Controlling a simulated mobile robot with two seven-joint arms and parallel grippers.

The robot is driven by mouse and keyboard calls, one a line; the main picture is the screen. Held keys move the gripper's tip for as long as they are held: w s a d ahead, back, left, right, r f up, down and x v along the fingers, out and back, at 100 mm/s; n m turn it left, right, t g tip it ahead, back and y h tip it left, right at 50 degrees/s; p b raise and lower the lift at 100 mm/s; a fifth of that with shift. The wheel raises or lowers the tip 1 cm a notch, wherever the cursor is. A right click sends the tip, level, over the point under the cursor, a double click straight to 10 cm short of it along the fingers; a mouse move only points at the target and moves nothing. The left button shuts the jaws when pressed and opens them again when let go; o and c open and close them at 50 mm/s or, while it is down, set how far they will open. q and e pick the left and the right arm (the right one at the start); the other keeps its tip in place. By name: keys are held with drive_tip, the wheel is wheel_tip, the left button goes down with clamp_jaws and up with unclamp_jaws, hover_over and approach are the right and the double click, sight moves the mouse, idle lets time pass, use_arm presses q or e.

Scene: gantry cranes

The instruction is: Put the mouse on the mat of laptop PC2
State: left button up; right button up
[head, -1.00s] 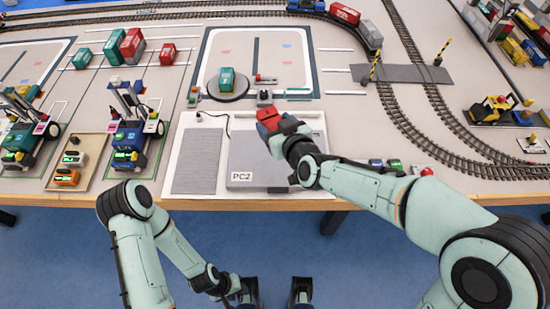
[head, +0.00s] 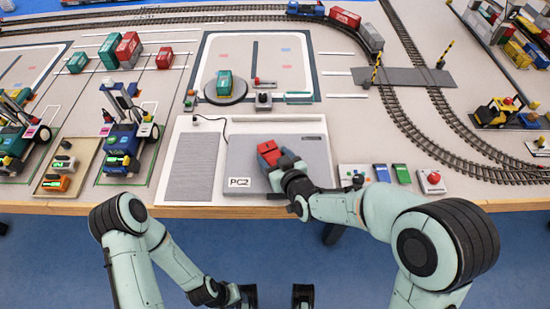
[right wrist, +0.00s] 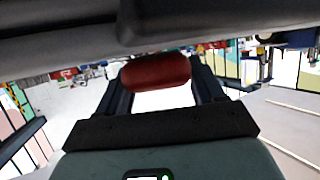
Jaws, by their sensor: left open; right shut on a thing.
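My right gripper (head: 272,165) is shut on a red, rounded thing with dark seams, which I take for the mouse (head: 267,151). It is over the closed grey laptop PC2 (head: 240,165); I cannot tell if it touches the lid. In the right wrist view the red mouse (right wrist: 157,71) sits between the two dark fingers. The grey ribbed mat (head: 192,170) lies left of the laptop and is bare. My left gripper (head: 275,297) is open and empty, low in the head view, in front of the table edge.
A thin dark cable (head: 222,124) runs behind the mat to the laptop. A round turntable (head: 225,92) with a teal container stands behind. Right of the laptop are blue and green blocks and a red button (head: 433,178). A blue crane (head: 127,140) stands left.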

drive_tip(key=shift+f, duration=0.15)
drive_tip(key=o, duration=1.1)
drive_tip(key=shift+c, duration=0.2)
